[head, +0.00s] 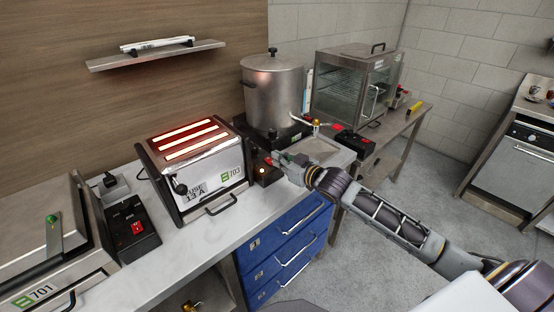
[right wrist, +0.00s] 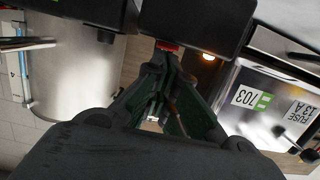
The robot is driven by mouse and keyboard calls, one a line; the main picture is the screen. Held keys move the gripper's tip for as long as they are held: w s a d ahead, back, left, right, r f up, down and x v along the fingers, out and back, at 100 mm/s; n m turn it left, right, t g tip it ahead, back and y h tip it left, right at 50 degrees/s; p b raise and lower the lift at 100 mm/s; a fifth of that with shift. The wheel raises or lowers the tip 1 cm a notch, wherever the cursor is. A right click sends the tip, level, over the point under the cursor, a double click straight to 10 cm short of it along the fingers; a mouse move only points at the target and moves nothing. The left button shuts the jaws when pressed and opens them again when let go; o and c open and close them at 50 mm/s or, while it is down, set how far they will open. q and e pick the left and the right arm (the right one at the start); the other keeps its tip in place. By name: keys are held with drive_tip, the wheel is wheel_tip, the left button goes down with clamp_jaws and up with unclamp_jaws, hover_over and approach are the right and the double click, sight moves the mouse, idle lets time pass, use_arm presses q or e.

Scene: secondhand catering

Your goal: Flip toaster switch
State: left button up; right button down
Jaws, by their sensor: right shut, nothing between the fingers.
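The toaster (head: 214,170), labelled 703 and FUSE 13 A, stands on the counter with its top slots glowing orange-red. It also shows at the right of the right wrist view (right wrist: 246,82). A black switch box (head: 261,178) with a lit orange lamp stands just right of it. In the right wrist view the box's red switch (right wrist: 168,46) shows just beyond my fingertips, beside the lit lamp (right wrist: 208,57). My right gripper (head: 280,160) is shut and empty, its tips close to the switch; contact cannot be told. My left gripper is not in view.
A steel pot (head: 272,95) stands behind the box, with a glass-fronted cabinet (head: 345,90) farther right. Another switch box (head: 132,228) with a red switch and appliance 701 (head: 45,290) are at left. Blue drawers (head: 285,255) are below the counter.

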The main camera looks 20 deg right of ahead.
drive_tip(key=v, duration=0.6)
drive_tip(key=shift+s, duration=0.25)
idle(0.7)
drive_tip(key=shift+d, duration=0.1)
drive_tip(key=shift+r, duration=0.2)
idle(0.5)
wheel_tip(320, 180, up, 9)
drive_tip(key=p, duration=0.9)
drive_tip(key=shift+r+p, duration=0.45)
drive_tip(key=shift+p, duration=0.1)
drive_tip(key=shift+s+f, duration=0.1)
